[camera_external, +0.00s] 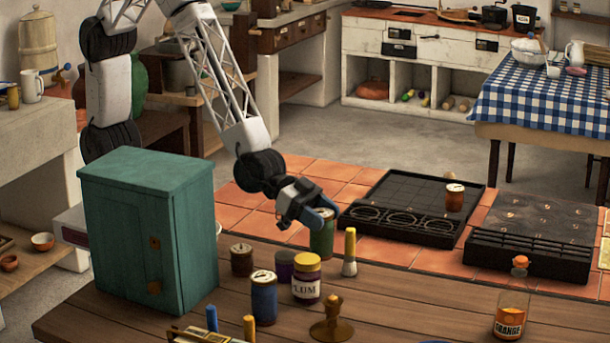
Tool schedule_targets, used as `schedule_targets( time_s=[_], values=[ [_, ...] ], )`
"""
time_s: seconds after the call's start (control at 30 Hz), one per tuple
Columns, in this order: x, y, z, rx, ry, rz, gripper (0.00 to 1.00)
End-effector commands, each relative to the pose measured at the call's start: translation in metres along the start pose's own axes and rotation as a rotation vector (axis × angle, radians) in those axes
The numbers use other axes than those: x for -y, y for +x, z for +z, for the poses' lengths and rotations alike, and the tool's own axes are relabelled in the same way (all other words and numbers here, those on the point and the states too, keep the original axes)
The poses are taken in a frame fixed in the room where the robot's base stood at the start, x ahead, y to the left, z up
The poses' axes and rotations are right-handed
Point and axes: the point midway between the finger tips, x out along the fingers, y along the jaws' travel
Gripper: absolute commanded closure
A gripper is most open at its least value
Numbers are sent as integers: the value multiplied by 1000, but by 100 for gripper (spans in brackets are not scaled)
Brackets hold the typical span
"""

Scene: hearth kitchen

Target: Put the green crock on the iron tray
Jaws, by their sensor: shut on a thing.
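The green crock (322,242) is a small green cylinder near the middle of the view. My gripper (313,216) is shut on its upper part from above, and the fingers hide much of its top. The crock looks upright; I cannot tell whether its base touches the surface. A black tray (374,236) with a grid and several rings lies to the right of the crock, on the tiles. A brown crock (455,197) stands at its right side. A second dark, slatted unit (545,262) lies further right; I cannot tell for sure which one is the iron tray.
A teal cabinet (150,235) stands left. An orange bottle (512,305) stands front right. The left tray's grid has bare room.

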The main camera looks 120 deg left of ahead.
Motion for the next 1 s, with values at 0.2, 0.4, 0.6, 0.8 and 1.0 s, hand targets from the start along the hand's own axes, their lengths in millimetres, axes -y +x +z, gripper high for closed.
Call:
schedule_targets(
  time_s=[0.2,0.4,0.6,0.8,1.0],
  values=[
    [0,0,-1,-1,0,0,79],
    [0,-1,-4,-2,0,0,79],
    [0,-9,-23,-4,-1,0,79],
    [0,-25,-61,-6,-2,0,79],
    [0,-42,-103,-4,-1,0,79]
  ],
)
